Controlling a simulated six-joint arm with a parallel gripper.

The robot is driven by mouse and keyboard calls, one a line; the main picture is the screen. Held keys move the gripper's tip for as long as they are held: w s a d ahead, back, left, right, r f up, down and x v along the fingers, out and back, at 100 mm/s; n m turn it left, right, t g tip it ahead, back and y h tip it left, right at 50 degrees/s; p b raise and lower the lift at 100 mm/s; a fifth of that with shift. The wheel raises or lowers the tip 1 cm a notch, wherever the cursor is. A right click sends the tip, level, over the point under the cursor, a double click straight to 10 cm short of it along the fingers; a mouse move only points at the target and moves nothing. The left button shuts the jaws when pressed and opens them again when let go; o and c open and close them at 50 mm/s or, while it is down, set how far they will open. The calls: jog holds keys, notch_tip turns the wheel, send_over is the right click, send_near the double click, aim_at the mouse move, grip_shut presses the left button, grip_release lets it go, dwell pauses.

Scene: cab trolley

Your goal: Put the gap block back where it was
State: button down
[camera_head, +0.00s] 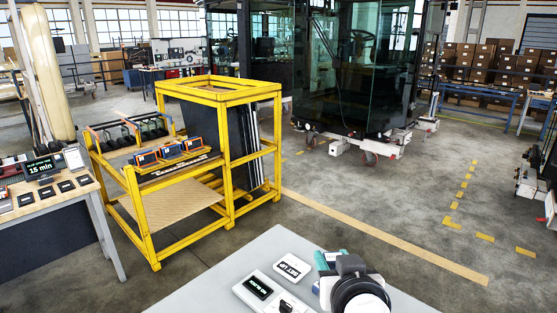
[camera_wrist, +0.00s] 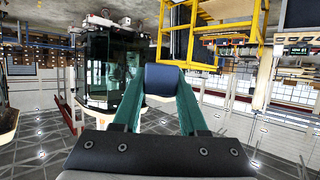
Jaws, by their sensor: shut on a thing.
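My gripper (camera_wrist: 165,97) is shut on a dark blue rounded block (camera_wrist: 165,79), taken to be the gap block, between its two teal fingers. In the wrist view it is held in the air, with the room upside down behind it. In the head view my gripper (camera_head: 328,262) shows at the bottom right of centre, above the grey table top (camera_head: 205,292). The held block cannot be made out there. Its original place cannot be told from these frames.
A white display box (camera_head: 292,267) and a white panel with a black display (camera_head: 259,287) are beside my gripper. A yellow trolley (camera_head: 222,96) with three blue-and-orange boxes (camera_head: 170,151) stands at left. A side bench (camera_head: 45,205) is further left. Glass cab (camera_head: 350,70) stands behind.

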jog(key=w+d+f+n+y, duration=0.1)
jog(key=w+d+f, duration=0.1)
jog(key=w+d, duration=0.4)
jog(key=w+d+f, duration=0.3)
jog(key=w+d, duration=0.1)
jog(key=d, duration=0.4)
jog(key=s+d+f+n+g+y, duration=0.1)
jog(key=s+d+f+n+y, duration=0.2)
jog(key=f, duration=0.5)
jog(key=s+d+f+n+y, duration=0.1)
jog(key=s+d+f, duration=0.2)
jog(key=d+f, duration=0.35)
jog(key=w+a+f, duration=0.7)
jog(key=w+a, duration=0.1)
jog(key=shift+w+a+f, duration=0.25)
jog(key=shift+w+f, duration=0.1)
jog(key=shift+f, duration=0.05)
notch_tip(320, 180, down, 3)
jog(key=shift+w+f, duration=0.1)
jog(key=shift+f, duration=0.4)
